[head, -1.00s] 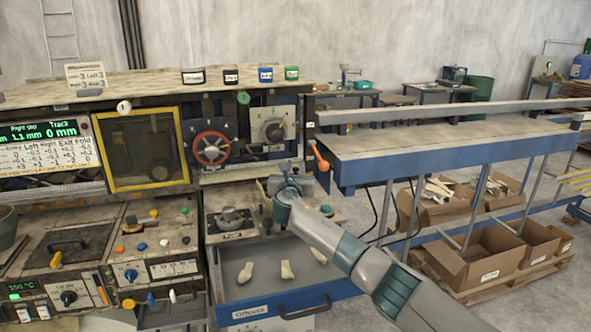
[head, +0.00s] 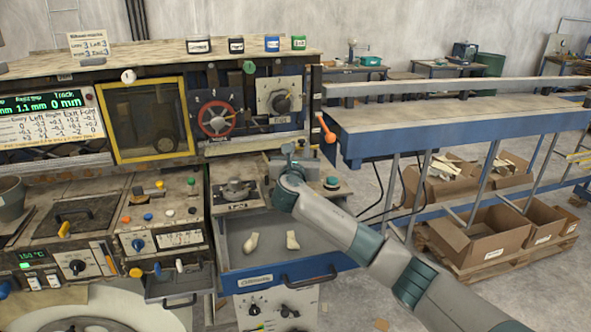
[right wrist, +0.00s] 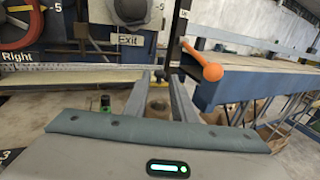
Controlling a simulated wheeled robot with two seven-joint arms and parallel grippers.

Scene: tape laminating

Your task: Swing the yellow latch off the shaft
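My right gripper (head: 287,152) is at the front of the machine, below the Exit label and left of the orange lever (head: 326,128). In the right wrist view its two fingers (right wrist: 159,88) stand apart, so it is open. A brownish round part (right wrist: 157,106) shows between and beyond the fingers; I cannot tell whether it is the shaft. I see no clear yellow latch at the gripper; the gripper and wrist may hide it. My left gripper is not in view.
The orange-knobbed lever (right wrist: 203,62) stands close right of the fingers, by the blue outfeed table (head: 430,130). A green-topped button (head: 332,183) is right of the wrist. An open drawer (head: 270,262) with pale pieces lies below. The yellow-framed window (head: 184,118) is left.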

